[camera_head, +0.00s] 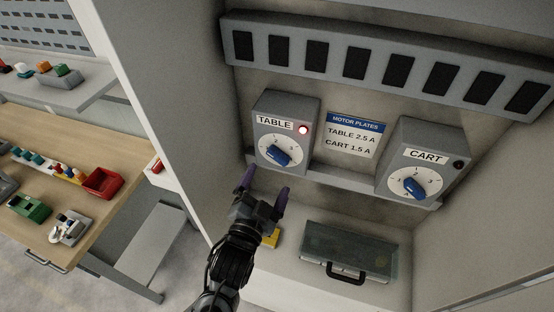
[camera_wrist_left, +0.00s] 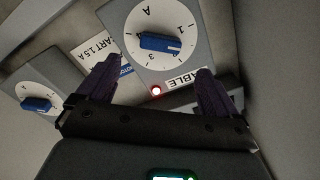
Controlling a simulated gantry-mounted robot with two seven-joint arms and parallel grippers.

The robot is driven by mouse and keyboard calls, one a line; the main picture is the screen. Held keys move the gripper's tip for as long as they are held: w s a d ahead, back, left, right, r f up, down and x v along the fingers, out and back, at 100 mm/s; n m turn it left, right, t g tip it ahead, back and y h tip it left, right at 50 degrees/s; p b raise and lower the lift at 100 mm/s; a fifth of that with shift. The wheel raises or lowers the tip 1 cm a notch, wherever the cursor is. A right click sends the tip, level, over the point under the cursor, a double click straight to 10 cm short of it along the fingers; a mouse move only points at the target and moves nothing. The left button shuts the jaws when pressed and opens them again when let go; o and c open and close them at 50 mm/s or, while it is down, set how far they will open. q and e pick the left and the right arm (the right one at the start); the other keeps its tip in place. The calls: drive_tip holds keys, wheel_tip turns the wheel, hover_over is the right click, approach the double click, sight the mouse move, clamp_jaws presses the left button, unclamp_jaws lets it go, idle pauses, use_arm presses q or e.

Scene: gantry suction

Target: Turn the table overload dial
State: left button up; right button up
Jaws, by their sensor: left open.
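The table overload unit (camera_head: 283,112) is a grey box labelled TABLE with a lit red lamp (camera_head: 303,130). Its blue dial (camera_head: 279,156) sits on a white numbered face. My left gripper (camera_head: 264,184), with purple fingers, is open and empty just below and in front of that dial, apart from it. In the left wrist view the table dial (camera_wrist_left: 160,43) lies ahead, between and beyond the two fingertips. The lit red lamp (camera_wrist_left: 156,90) shows there too, and a finger partly hides the TABLE label. My right gripper is not in view.
To the right is the CART unit (camera_head: 428,150) with its own blue dial (camera_head: 414,187) and a dark lamp. Between them a plate (camera_head: 352,134) reads TABLE 2.5 A, CART 1.5 A. A grey case (camera_head: 350,252) and a yellow object (camera_head: 272,238) lie below. A cabinet wall stands left.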

sight(278, 159)
use_arm(q)
drive_tip(key=p+x, duration=0.1)
drive_tip(key=x, duration=0.7)
drive_tip(key=shift+w, duration=0.1)
drive_tip(key=shift+f, duration=0.1)
drive_tip(key=shift+p, duration=0.3)
drive_tip(key=c, duration=1)
